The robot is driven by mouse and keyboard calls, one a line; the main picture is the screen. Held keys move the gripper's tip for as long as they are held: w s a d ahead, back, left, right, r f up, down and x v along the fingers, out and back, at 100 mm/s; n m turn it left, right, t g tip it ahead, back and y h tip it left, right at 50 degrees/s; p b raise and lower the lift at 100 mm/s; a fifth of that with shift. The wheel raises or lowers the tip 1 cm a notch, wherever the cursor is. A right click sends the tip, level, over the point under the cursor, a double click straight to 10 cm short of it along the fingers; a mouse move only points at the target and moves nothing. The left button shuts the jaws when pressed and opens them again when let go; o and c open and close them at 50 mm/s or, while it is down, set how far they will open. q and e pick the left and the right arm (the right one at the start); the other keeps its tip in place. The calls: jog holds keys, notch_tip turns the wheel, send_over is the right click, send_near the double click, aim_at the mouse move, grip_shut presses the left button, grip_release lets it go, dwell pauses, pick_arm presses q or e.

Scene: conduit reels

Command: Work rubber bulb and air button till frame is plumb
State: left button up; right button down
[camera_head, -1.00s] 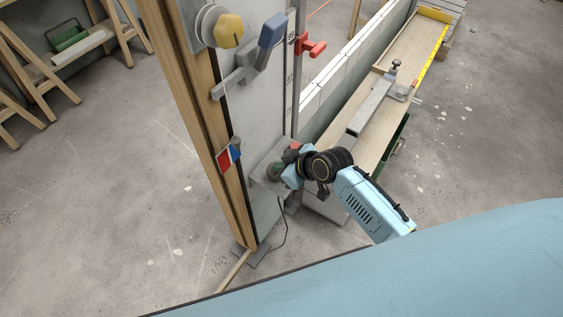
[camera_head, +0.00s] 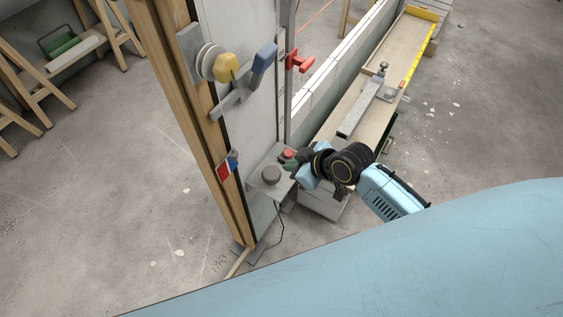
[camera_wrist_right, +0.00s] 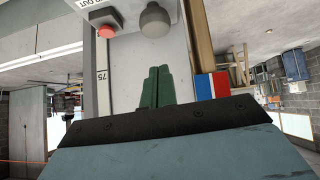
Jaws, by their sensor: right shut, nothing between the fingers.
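The grey rubber bulb (camera_head: 271,175) is a dome on a pale box low against the frame. It also shows in the wrist view (camera_wrist_right: 155,20). The red air button (camera_head: 287,154) sits beside it, and in the wrist view (camera_wrist_right: 107,31) next to the letters "OUT". The wooden frame (camera_head: 187,120) stands tall at the left; I cannot tell whether it is plumb. A red, white and blue marker (camera_head: 225,168) is on its edge. My right gripper (camera_head: 292,164) is beside the button, right of the bulb; its green fingers (camera_wrist_right: 157,87) are shut and empty. My left gripper is out of view.
A yellow knob (camera_head: 227,68), a blue-ended lever (camera_head: 262,58) and a red handle (camera_head: 300,61) stick out higher up. A long board (camera_head: 405,50) with a metal clamp bar (camera_head: 362,105) lies behind my right arm. A dark cable hangs below the box.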

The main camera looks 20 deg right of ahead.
jog(key=shift+v, duration=1.05)
dwell(1.0)
jog(key=shift+w+d+r+y+b, duration=0.3)
jog(key=shift+d+r+y+b, duration=0.1)
jog(key=shift+d+r+b, duration=0.5)
jog(key=shift+a+f, duration=0.15)
jog(key=shift+f, duration=0.05)
